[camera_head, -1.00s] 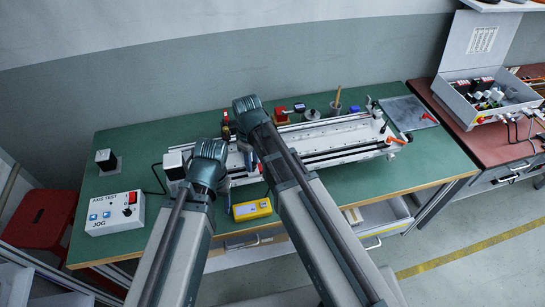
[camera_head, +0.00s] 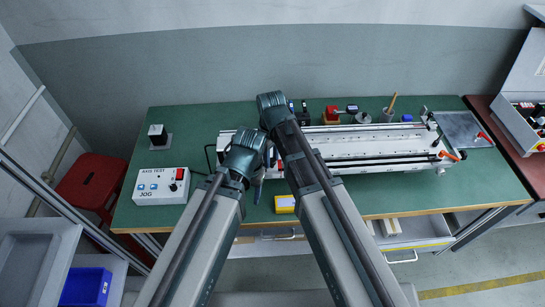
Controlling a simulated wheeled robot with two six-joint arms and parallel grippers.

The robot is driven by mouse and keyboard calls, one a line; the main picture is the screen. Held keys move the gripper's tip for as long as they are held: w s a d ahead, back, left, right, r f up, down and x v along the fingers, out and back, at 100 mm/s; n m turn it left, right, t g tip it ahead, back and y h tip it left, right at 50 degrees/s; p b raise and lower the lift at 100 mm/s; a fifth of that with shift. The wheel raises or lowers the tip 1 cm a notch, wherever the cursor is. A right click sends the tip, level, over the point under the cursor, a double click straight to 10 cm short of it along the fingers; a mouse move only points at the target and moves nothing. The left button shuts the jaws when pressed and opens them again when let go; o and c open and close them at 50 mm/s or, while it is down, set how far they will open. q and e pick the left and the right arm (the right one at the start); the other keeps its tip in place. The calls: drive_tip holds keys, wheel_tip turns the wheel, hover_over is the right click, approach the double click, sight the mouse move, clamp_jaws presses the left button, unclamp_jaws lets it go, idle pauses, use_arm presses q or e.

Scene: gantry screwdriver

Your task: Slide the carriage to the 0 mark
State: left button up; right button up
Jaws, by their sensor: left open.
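The gantry rail (camera_head: 375,142) is a long pale bed with slotted bars across the green bench. Its left part is behind my arms. I cannot make out the carriage or the 0 mark; both arms cover the rail's left-middle part. My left gripper (camera_head: 258,184) is open, pointing down at the rail's front edge, partly behind its own wrist. My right gripper (camera_head: 273,157) is mostly hidden behind the two wrists, over the rail; its jaws cannot be read. An orange-red lever (camera_head: 449,155) sits at the rail's right end.
The AXIS TEST JOG box (camera_head: 160,186) and a black-topped block (camera_head: 158,136) stand at left. A yellow device (camera_head: 285,204) lies in front of the rail. A red box (camera_head: 332,115) and a cup (camera_head: 387,115) stand behind it. Bare bench (camera_head: 395,193) lies front right.

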drive_tip(key=o, duration=0.4)
drive_tip(key=shift+a, duration=0.3)
drive_tip(key=shift+d, duration=0.1)
drive_tip(key=shift+d+r+p, duration=0.1)
drive_tip(key=shift+r+p, duration=0.35)
drive_tip(key=shift+p, duration=0.05)
wheel_tip(320, 180, up, 13)
drive_tip(key=p, duration=1.3)
drive_tip(key=shift+f, duration=0.1)
